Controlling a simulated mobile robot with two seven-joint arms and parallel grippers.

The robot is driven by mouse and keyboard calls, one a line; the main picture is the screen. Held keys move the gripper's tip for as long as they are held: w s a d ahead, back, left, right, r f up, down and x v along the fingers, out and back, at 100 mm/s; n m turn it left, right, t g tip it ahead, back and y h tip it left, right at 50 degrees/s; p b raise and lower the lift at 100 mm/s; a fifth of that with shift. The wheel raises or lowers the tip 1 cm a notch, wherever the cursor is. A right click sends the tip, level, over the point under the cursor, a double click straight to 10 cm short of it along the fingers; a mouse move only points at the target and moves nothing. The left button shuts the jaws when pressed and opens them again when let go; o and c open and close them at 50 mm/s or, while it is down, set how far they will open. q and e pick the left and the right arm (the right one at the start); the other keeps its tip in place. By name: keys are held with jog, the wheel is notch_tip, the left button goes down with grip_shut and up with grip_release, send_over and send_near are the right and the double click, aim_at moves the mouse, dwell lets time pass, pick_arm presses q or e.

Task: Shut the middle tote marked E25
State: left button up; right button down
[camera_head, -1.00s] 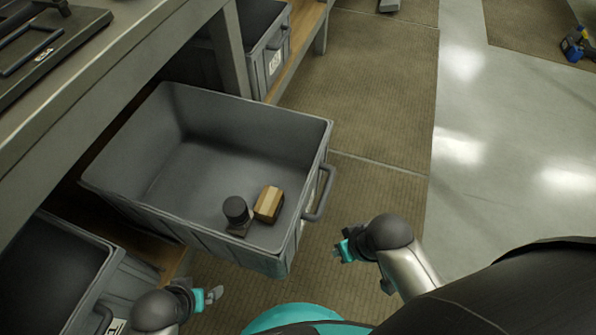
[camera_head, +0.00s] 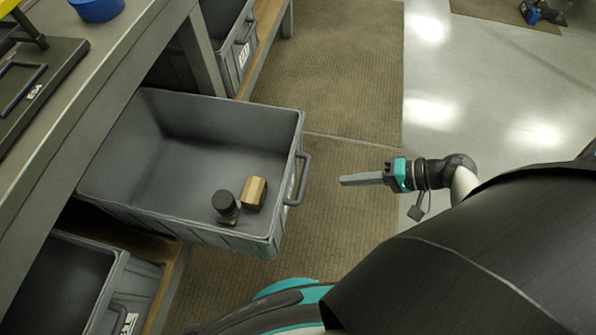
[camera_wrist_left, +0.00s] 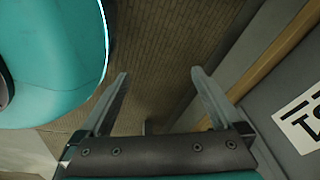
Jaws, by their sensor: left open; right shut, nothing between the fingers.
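The middle tote (camera_head: 125,205) is a grey open-topped bin, pulled well out from under the bench. Its bar handle (camera_head: 301,180) is on the front wall at the right. I cannot read its label here. Inside, near the front, lie a black cylindrical part (camera_head: 226,203) and a tan block (camera_head: 254,192). My right gripper (camera_head: 343,181) is shut and empty, right of the handle, pointing at it with a gap between. My left gripper (camera_wrist_left: 158,75) is open and empty in the left wrist view, over the floor mat; in the head view it does not show.
Another grey tote (camera_head: 237,62) sits further back under the bench (camera_head: 95,85), and one (camera_head: 75,270) is at lower left. A white label (camera_wrist_left: 300,120) shows in the left wrist view. The brown floor mat (camera_head: 340,225) in front is clear.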

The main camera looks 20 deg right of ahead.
jog(key=b, duration=0.4)
send_near(285, 179)
jog(key=x, duration=0.3)
jog(key=f+x, duration=0.1)
jog(key=x, duration=0.1)
jog(key=shift+d+f, duration=0.1)
jog(key=shift+w+a, duration=0.4)
jog(key=shift+a, duration=0.1)
pick_arm(q)
jog(key=w+d+r, duration=0.4)
jog(key=w, duration=0.1)
jog(key=shift+w, duration=0.15)
jog(key=shift+d, duration=0.1)
